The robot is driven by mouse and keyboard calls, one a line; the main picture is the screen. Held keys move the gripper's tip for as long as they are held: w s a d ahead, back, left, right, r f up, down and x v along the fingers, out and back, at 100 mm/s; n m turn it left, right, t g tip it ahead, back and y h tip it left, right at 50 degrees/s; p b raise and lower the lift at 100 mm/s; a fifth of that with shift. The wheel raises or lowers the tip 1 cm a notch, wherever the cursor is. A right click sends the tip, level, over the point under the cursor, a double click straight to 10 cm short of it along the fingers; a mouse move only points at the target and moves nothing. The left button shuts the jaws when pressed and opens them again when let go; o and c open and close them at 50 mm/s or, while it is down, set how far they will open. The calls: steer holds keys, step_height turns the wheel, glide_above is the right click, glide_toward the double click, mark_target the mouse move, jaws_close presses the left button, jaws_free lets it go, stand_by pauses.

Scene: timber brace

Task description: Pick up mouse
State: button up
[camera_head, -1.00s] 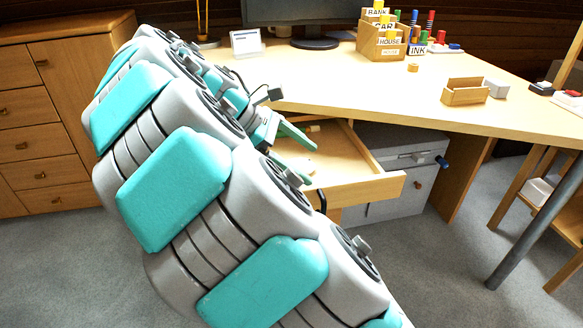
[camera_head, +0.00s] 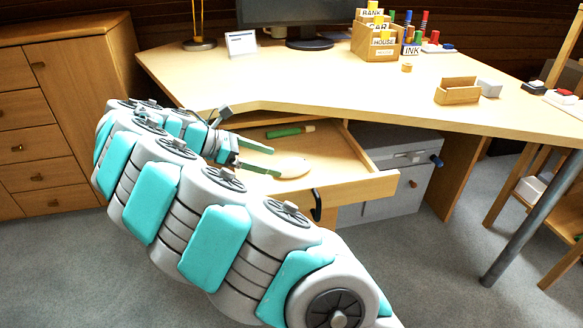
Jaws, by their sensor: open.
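The mouse (camera_head: 293,167) is a pale, rounded shape lying in the open desk drawer (camera_head: 345,190), towards its front. My gripper (camera_head: 276,164) reaches over the drawer from the left with its two green fingers apart. The fingertips point at the mouse's left side, very close to it. I cannot tell whether they touch it or how high they are above the drawer floor. Nothing is held. My arm hides the left part of the drawer.
A green marker (camera_head: 284,132) lies at the drawer's back. The desk top (camera_head: 330,95) overhangs the drawer. A grey cabinet (camera_head: 405,155) stands to the right beneath it. A wooden drawer chest (camera_head: 60,110) stands at the left. Carpet in front is free.

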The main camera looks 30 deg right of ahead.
mark_target(279, 164)
steer(key=x, duration=0.4)
steer(key=shift+s+d+f, duration=0.15)
steer(key=shift+s+d, duration=0.05)
steer(key=shift+s, duration=0.15)
steer(key=shift+w, duration=0.1)
steer(key=c, duration=1.4)
